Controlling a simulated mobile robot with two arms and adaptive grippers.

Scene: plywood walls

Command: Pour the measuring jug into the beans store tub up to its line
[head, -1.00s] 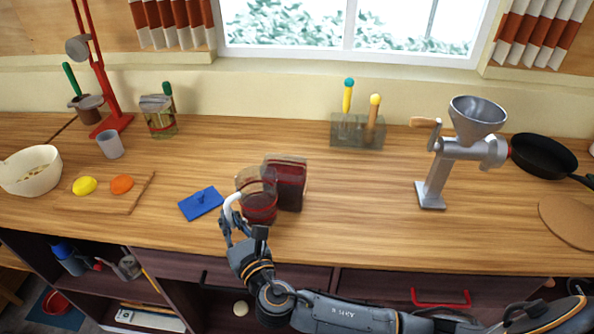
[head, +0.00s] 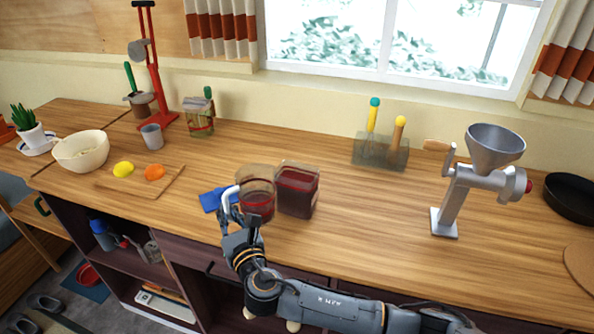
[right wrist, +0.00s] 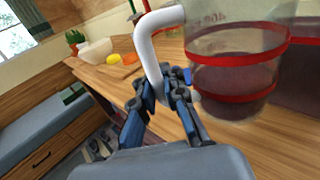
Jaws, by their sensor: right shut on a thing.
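The measuring jug (head: 257,194) is clear and round with red bands, a white handle and dark red contents in its lower part. My right gripper (head: 232,213) is shut on its handle, and the jug looks about upright. The jug also shows in the right wrist view (right wrist: 235,75), with the right gripper (right wrist: 165,92) at the handle. The beans store tub (head: 298,190) is clear and square, filled high with dark red contents, with a red line near the top. It stands just right of the jug. Whether they touch is unclear. My left gripper is out of view.
A blue lid-like piece (head: 213,199) lies left of the jug. A grey grinder (head: 455,190) stands to the right. The counter between tub and grinder is clear.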

